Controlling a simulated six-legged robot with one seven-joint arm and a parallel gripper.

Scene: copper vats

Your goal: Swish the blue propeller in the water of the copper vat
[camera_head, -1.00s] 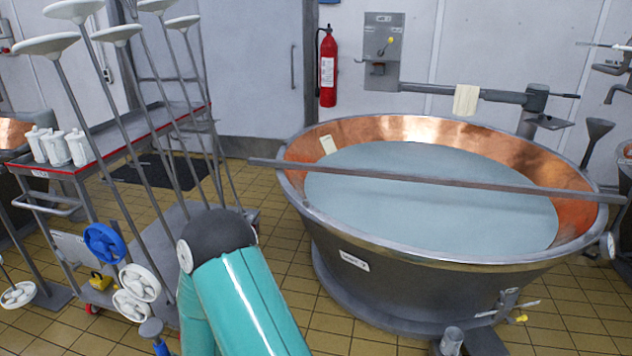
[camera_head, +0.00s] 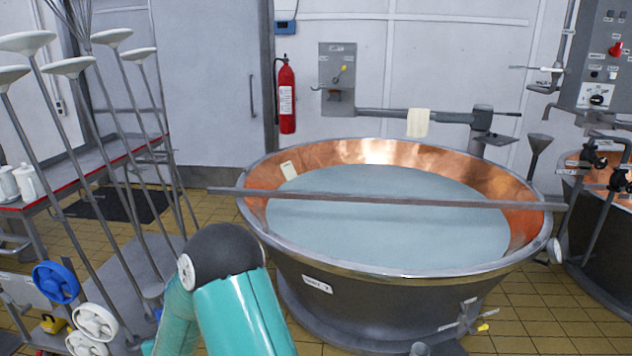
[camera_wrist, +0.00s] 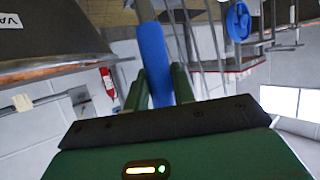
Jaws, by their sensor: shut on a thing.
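The copper vat (camera_head: 385,270) stands right of centre in the head view, with cloudy pale water (camera_head: 400,215) inside its copper rim. A spoked blue wheel, apparently the blue propeller (camera_head: 56,282), is by the cart at lower left. A blue wheel also shows in the wrist view (camera_wrist: 238,20), apart from my gripper. My gripper (camera_wrist: 158,85) is shut on a blue bar (camera_wrist: 153,55); whether it is part of a propeller I cannot tell. The vat's side (camera_wrist: 45,30) is at upper left of the wrist view, which looks upside down. The head view does not show my gripper.
A grey beam (camera_head: 380,198) lies across the vat. Tall poles with white discs (camera_head: 75,67) and white wheels (camera_head: 95,320) crowd the left. A red fire extinguisher (camera_head: 286,95) hangs on the wall. Another vat (camera_head: 605,235) stands at right.

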